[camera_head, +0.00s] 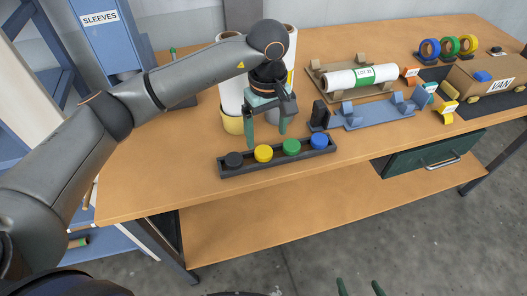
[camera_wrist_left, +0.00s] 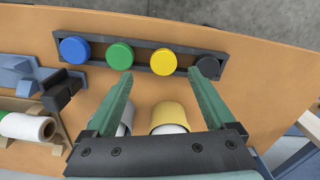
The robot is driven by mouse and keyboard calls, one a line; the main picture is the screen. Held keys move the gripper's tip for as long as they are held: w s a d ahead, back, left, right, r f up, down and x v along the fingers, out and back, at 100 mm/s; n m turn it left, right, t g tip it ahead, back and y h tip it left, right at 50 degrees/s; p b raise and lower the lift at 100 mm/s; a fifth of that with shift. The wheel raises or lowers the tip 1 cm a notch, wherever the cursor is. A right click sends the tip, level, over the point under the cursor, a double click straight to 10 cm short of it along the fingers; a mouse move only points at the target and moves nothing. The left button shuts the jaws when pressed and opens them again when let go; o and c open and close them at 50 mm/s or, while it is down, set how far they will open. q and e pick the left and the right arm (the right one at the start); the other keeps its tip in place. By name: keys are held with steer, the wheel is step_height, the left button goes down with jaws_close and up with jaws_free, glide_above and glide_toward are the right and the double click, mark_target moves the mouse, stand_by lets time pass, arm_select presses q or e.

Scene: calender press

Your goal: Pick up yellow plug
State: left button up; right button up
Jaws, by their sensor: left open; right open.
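The yellow plug (camera_head: 263,153) sits in a dark rack (camera_head: 228,172) near the table's front edge, between a black plug (camera_head: 234,159) and a green plug (camera_head: 291,147). A blue plug (camera_head: 319,141) is at the rack's right end. My left gripper (camera_head: 267,136) is open and empty, pointing down just behind the rack. In the left wrist view the yellow plug (camera_wrist_left: 163,62) shows between and just beyond the open fingertips (camera_wrist_left: 160,76), apart from both. Only the green fingertips of my right gripper (camera_head: 361,288) show at the bottom edge, open, over the floor.
White rolls with a yellow-based one (camera_head: 232,124) stand behind my left gripper. A blue cradle (camera_head: 375,112) and black block (camera_head: 319,115) are right of it. A labelled roll (camera_head: 362,77) lies on a wooden stand farther back. The table's front left is clear.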

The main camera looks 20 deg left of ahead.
mark_target(264, 152)
arm_select(q)
steer(key=f, duration=0.1)
steer(key=f+p, duration=0.1)
steer(key=f, duration=0.2)
steer(key=shift+s+a+f, duration=0.25)
steer(key=shift+f, duration=0.65)
jaws_close()
steer(key=shift+r, duration=0.15)
steer(key=shift+w+r, duration=0.1)
steer(key=shift+r, duration=0.45)
steer(key=s+d+r+b, duration=0.3)
steer(key=s+d+r, duration=0.6)
steer(key=s+r, duration=0.1)
steer(key=shift+s+r, duration=0.35)
steer(key=shift+r, duration=0.5)
